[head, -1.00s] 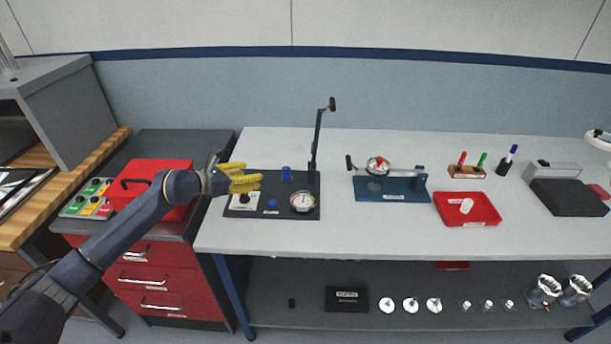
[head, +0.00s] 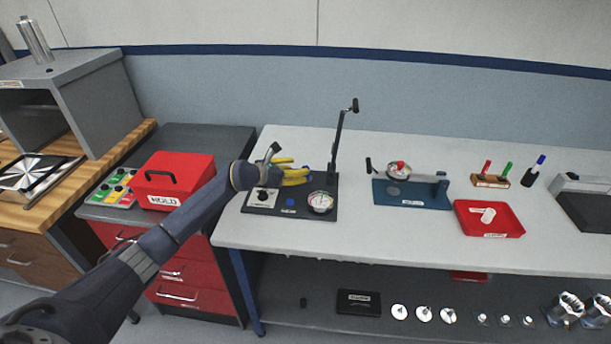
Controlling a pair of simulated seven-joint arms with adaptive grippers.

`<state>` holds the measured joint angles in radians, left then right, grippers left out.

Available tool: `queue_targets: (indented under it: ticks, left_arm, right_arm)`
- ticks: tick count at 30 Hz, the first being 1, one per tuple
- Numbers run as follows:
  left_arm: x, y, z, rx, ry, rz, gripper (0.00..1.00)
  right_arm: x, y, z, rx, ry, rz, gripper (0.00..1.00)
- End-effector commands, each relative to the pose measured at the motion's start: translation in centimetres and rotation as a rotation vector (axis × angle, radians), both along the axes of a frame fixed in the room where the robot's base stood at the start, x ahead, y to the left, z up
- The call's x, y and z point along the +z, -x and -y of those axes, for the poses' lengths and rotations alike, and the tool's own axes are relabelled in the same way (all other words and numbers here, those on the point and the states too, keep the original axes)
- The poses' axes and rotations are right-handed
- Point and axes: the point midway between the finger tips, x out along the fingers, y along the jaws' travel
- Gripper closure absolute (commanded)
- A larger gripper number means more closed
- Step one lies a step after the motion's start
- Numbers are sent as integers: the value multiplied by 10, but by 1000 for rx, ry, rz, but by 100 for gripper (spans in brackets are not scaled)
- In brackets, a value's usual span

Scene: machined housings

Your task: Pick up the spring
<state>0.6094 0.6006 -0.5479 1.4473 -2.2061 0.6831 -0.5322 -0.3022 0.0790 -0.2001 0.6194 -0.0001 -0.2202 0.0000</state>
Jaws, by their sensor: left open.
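My left gripper (head: 300,170), with yellow fingers, is open over the dark test fixture (head: 322,187) on the white bench. The fixture has a round dial gauge (head: 320,202), a blue button (head: 290,201), a white-faced knob (head: 262,196) and a tall lever (head: 337,140). I cannot make out the spring for certain. A small blue cylinder that stood on the fixture a second ago, perhaps the spring, is now hidden by the fingers. I cannot tell whether they touch it. My right gripper is not in view.
A blue fixture (head: 437,195) with a lever stands to the right, then a red tray (head: 468,223) with a white part. The bench front is clear.

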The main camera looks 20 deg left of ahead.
Motion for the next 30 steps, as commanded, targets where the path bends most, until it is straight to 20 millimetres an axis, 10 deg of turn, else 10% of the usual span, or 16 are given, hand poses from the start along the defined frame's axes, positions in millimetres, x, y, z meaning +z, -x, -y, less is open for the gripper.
queue_targets:
  ticks: [24, 30]
  left_arm:
    - [-21, -39, 23, -1, 0, 0, 46]
    - [-21, -39, 23, 0, 1, 0, 69]
  right_arm:
    - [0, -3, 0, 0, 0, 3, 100]
    - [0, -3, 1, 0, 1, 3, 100]
